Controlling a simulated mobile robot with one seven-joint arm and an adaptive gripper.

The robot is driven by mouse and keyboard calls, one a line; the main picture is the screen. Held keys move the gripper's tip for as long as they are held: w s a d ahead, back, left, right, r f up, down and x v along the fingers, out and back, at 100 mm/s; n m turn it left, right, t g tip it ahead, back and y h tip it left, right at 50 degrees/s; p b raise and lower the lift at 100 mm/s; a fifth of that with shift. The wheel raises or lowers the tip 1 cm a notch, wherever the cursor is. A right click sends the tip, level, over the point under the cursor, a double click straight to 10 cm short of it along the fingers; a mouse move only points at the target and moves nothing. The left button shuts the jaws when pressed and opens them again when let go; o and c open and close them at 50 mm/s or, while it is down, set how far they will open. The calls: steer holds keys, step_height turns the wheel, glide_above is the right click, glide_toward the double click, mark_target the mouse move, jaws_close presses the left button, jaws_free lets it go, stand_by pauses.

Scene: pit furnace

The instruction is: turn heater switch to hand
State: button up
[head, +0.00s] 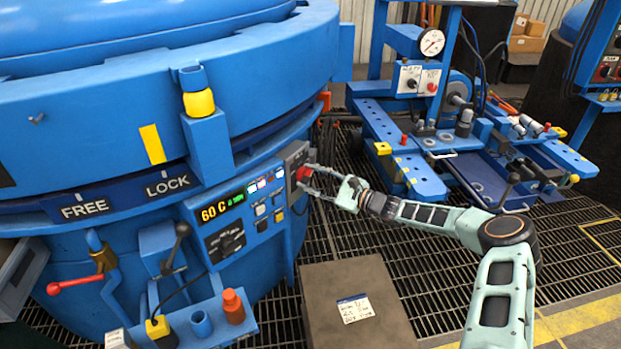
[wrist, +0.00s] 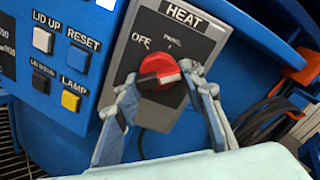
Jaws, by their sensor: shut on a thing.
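The heater switch is a red rotary knob (wrist: 160,70) on a grey box labelled HEAT (wrist: 195,40). In the wrist view, OFF is printed at the knob's upper left and another small, hard-to-read label is above it. My gripper (wrist: 159,84) is shut on the knob's bar, one finger on each side. In the head view my gripper (head: 311,180) reaches from the right to the red knob (head: 303,173) at the panel's right end.
Left of the switch, the blue panel carries LID UP (wrist: 43,39), RESET (wrist: 78,60) and LAMP (wrist: 70,101) buttons and a 60 C display (head: 221,208). A brown box (head: 355,305) stands below my arm. Dark cables hang right of the switch box.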

steer(key=o, duration=1.2)
steer(key=shift+c, duration=0.2)
steer(key=v, duration=1.2)
